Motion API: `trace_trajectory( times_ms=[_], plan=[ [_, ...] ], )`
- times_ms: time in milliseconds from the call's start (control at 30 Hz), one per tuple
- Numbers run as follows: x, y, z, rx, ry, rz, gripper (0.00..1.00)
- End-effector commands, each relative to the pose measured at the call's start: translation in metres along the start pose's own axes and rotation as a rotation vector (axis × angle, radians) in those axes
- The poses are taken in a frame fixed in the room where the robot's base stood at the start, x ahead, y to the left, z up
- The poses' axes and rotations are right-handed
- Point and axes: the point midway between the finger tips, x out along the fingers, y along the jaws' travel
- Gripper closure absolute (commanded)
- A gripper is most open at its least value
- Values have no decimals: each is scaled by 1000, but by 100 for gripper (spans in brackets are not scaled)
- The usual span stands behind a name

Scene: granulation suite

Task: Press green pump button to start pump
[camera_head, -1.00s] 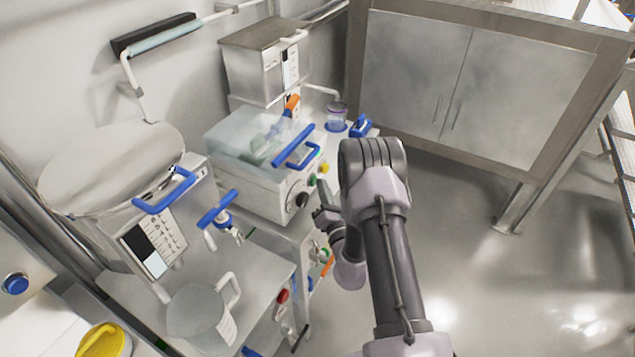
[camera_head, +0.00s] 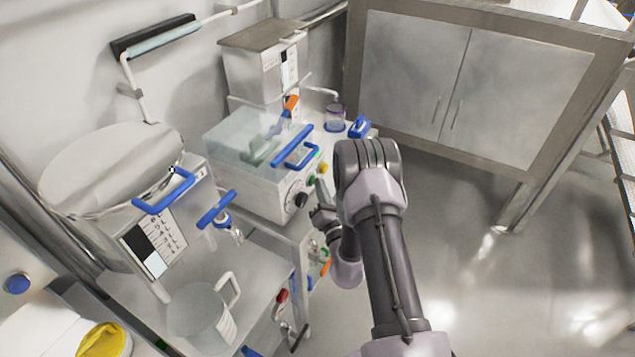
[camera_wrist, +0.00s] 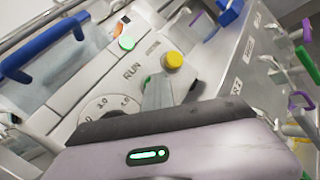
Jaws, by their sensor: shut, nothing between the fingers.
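The pump is a white box (camera_head: 250,187) under a clear cover with a blue handle. Its front has a numbered dial (camera_head: 297,199), a green button (camera_head: 311,181) and a yellow button (camera_head: 323,168). In the head view my gripper (camera_head: 323,196) is partly hidden by my arm.
A steel vessel (camera_head: 95,225) with a blue handle stands left of the pump. A clear jug (camera_head: 197,312) sits on the lower bench. A small jar (camera_head: 335,118) and a blue clamp (camera_head: 359,128) are behind the pump. Open floor lies to the right.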

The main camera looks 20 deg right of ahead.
Motion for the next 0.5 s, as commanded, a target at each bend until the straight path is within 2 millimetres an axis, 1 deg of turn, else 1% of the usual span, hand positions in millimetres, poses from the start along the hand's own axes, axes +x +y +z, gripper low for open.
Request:
trace_trajectory(
  times_ms=[33, 333, 500],
  plan=[
    [2, 4, 0, -1, 2, 12, 100],
    [-1, 1, 2, -1, 2, 13, 100],
    [-16, -12, 11, -1, 0, 8, 100]
  ],
)
